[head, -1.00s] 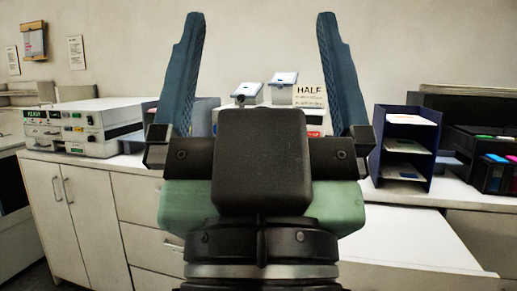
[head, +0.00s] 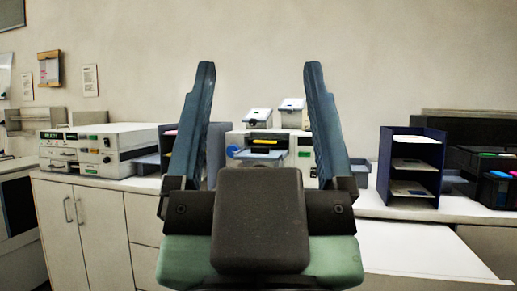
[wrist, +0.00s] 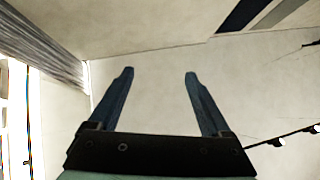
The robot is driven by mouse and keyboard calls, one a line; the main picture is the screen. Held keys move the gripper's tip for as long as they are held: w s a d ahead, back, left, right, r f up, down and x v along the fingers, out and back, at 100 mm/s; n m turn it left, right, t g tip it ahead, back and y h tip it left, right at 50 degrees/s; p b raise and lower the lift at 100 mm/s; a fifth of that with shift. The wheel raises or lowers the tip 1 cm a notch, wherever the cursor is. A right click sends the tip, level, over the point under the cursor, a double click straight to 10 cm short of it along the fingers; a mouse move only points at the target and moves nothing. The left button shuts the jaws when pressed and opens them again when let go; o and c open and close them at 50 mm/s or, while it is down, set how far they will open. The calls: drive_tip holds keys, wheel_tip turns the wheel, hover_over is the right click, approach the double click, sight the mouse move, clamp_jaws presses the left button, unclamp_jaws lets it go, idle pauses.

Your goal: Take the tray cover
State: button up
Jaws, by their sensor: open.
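My gripper (head: 260,66) is open and empty, its two dark blue fingers pointing up in the middle of the head view. It also shows open in the wrist view (wrist: 159,73), with only pale wall or ceiling beyond it. Between the fingers, farther back on the counter, stands a white machine (head: 303,151) with a blue-grey tray-like part (head: 262,155) at its front. Two small white lidded boxes, the left one (head: 257,116) and the right one (head: 292,106), sit on top. I cannot tell which part is the tray cover. My gripper hides the machine's lower part.
A white device (head: 118,146) stands on the counter at left. A dark blue shelf unit (head: 413,148) and a black organizer (head: 490,178) stand at right. A white surface (head: 415,248) lies lower right. White cabinets (head: 95,225) fill the lower left.

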drive_tip(key=shift+r+p, duration=0.4)
drive_tip(key=shift+r, duration=0.15)
drive_tip(key=shift+c, duration=1.2)
wheel_tip(320, 180, up, 14)
drive_tip(key=p, duration=1.4)
drive_tip(key=shift+r, duration=0.25)
drive_tip(key=shift+c, duration=0.8)
drive_tip(key=shift+f, duration=0.2)
